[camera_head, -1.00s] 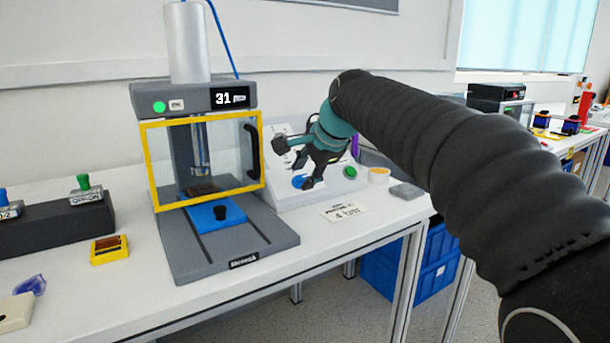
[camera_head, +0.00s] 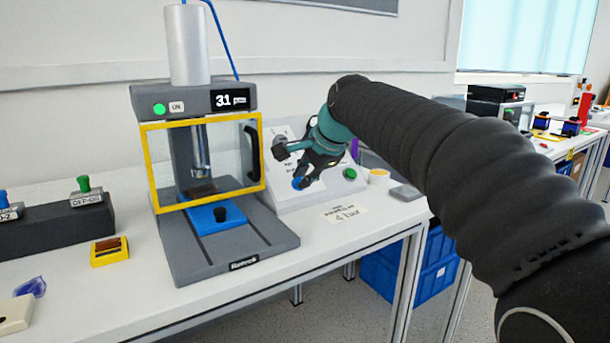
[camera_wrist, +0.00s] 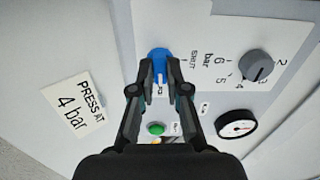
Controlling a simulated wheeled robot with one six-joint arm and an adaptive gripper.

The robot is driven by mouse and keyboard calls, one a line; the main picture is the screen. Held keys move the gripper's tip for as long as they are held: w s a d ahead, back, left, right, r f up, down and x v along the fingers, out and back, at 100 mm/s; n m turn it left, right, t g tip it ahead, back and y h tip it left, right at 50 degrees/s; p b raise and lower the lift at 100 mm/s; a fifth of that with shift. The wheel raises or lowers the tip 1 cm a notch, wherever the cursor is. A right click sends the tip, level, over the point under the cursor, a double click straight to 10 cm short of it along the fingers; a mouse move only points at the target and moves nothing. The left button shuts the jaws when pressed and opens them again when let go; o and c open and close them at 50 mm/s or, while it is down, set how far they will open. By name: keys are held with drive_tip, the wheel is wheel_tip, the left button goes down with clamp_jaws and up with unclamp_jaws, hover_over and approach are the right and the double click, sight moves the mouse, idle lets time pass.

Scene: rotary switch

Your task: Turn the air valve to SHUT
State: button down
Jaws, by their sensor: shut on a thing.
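The air valve is a blue knob (camera_wrist: 159,58) on the sloped light panel; in the head view a bit of the blue knob (camera_head: 299,183) shows below my fingers. My gripper (camera_wrist: 160,67) is shut on the blue knob, with one finger at each side of it. In the head view my gripper (camera_head: 297,166) reaches the panel from the right. The word SHUT (camera_wrist: 194,60) is printed to the right of the knob in the wrist view. The fingers hide part of the knob and other lettering, so its exact pointing is hard to tell.
A grey dial (camera_wrist: 257,66) with a number scale, a round gauge (camera_wrist: 236,123) and a green button (camera_wrist: 156,129) are on the same panel. A press with a yellow-framed guard (camera_head: 205,160) stands left. A "PRESS AT 4 bar" card (camera_head: 345,213) lies in front.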

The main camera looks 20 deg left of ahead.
drive_tip(key=n+p, duration=0.1)
drive_tip(key=n, duration=0.3)
drive_tip(key=shift+n, duration=0.3)
drive_tip(key=n, duration=0.9)
drive_tip(key=shift+n, duration=1.9)
drive_tip(key=c, duration=1.2)
unclamp_jaws()
drive_tip(key=shift+s, duration=0.1)
drive_tip(key=shift+o, duration=0.2)
